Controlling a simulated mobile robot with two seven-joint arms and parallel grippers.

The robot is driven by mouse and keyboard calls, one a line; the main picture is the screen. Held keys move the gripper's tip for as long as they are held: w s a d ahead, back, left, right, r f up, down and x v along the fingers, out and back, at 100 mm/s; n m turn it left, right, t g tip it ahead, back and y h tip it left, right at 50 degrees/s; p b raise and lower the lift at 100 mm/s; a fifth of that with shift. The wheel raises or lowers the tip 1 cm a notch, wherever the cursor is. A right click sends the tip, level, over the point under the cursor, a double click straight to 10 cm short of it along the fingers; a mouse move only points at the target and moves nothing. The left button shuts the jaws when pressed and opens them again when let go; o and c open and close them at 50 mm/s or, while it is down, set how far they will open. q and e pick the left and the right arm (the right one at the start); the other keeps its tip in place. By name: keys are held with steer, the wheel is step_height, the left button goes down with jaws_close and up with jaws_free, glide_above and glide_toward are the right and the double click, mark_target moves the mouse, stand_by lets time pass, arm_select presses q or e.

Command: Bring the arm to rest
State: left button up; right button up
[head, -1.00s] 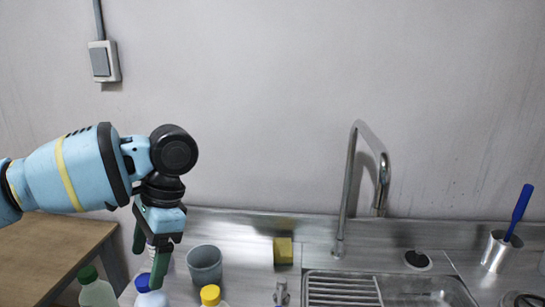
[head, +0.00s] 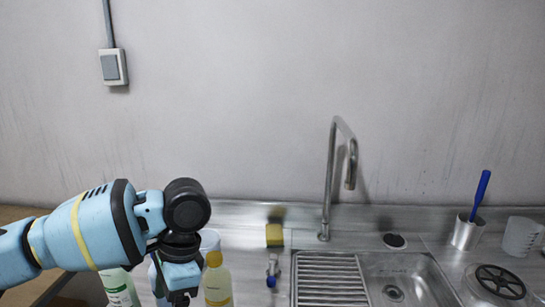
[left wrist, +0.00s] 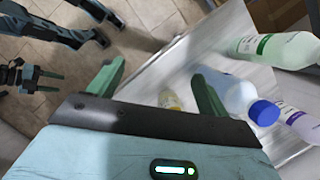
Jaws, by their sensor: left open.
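My left gripper (head: 180,297) is low at the left in the head view, with its fingertips cut off by the lower edge. In the left wrist view its two green fingers (left wrist: 157,88) are wide apart with nothing held between them. Bottles stand close by: a green-labelled bottle (head: 120,287), a yellow bottle (head: 217,284), and a blue-capped white bottle (left wrist: 240,97) beside one finger in the left wrist view. My right gripper (left wrist: 35,78) shows small at the left of the left wrist view, away from the counter; its opening is unclear.
A sink (head: 400,272) with a tall tap (head: 329,185) lies right of the bottles. A yellow sponge (head: 274,235) and a cup (head: 209,239) are near the wall. A metal holder with a blue-handled brush (head: 467,233) stands at the right.

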arm_select(q)
steer(key=s+d+f+t+h, duration=0.1)
steer(key=s+d+f+h, duration=0.3)
steer(key=s+d+f, duration=0.4)
steer(key=s+d+f+t+h, duration=0.1)
steer(key=s+d+f+h, duration=0.2)
steer(key=s+d+f, duration=0.45)
steer(key=s+a+f+n+t+y, duration=0.1)
steer(key=s+a+f+n, duration=0.3)
steer(key=a, duration=0.3)
steer(key=s+a+f+n+y, duration=0.2)
steer(key=s+a+f, duration=0.1)
steer(key=s+a, duration=0.3)
steer(key=s+a+f+n+t+y, duration=0.1)
steer(key=s+a+f+n, duration=0.25)
steer(key=a, duration=0.45)
steer(key=w+d+f+t+h, duration=0.1)
steer(key=w+d+f+t, duration=0.2)
steer(key=w+f+t, duration=0.3)
steer(key=shift+f+t+h, duration=0.4)
steer(key=shift+f+t, duration=0.3)
steer(key=shift+f, duration=1.45)
